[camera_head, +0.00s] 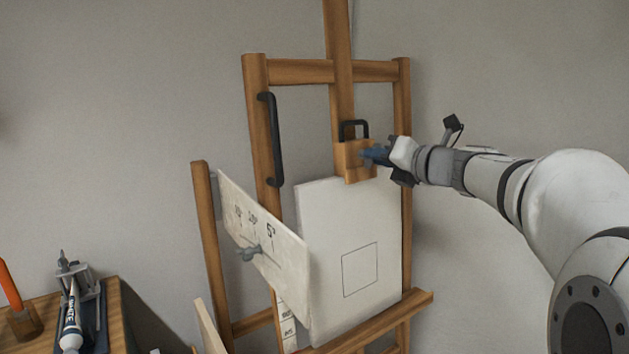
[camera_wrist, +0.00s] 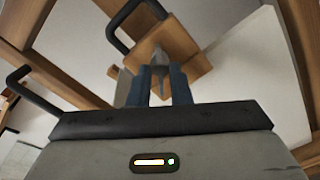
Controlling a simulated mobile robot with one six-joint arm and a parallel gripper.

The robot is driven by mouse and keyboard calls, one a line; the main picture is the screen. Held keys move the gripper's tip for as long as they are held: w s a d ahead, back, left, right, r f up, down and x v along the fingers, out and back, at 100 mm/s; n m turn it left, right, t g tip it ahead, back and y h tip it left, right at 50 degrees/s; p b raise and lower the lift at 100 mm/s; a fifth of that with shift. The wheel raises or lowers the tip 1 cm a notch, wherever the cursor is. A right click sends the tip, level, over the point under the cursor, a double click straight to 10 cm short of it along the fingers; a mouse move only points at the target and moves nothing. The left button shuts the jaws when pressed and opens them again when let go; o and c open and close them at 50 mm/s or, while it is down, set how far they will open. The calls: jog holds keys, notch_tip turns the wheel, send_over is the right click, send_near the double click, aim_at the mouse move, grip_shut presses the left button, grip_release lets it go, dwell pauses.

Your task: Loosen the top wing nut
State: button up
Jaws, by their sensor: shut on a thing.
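My gripper (camera_head: 373,155) is at the wooden clamp block (camera_head: 353,175) on the easel's central mast, reaching in from the right. In the wrist view its two blue fingers (camera_wrist: 162,76) are closed around the grey top wing nut (camera_wrist: 159,55), which sits on the face of the block (camera_wrist: 178,70). In the head view the fingers hide this nut. A black handle (camera_head: 354,123) stands just above the block and also shows in the wrist view (camera_wrist: 124,22).
A white canvas (camera_head: 330,225) with a drawn square stands below the block. An angled scale board (camera_head: 285,262) with another wing nut (camera_head: 249,253) is at left. A long black handle (camera_head: 274,140) is on the left post. A side table (camera_head: 117,310) holds a tube and tools.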

jog(key=shift+f+n+b, duration=0.1)
jog(key=shift+n+b, duration=0.4)
jog(key=o, duration=0.6)
jog(key=v, duration=0.6)
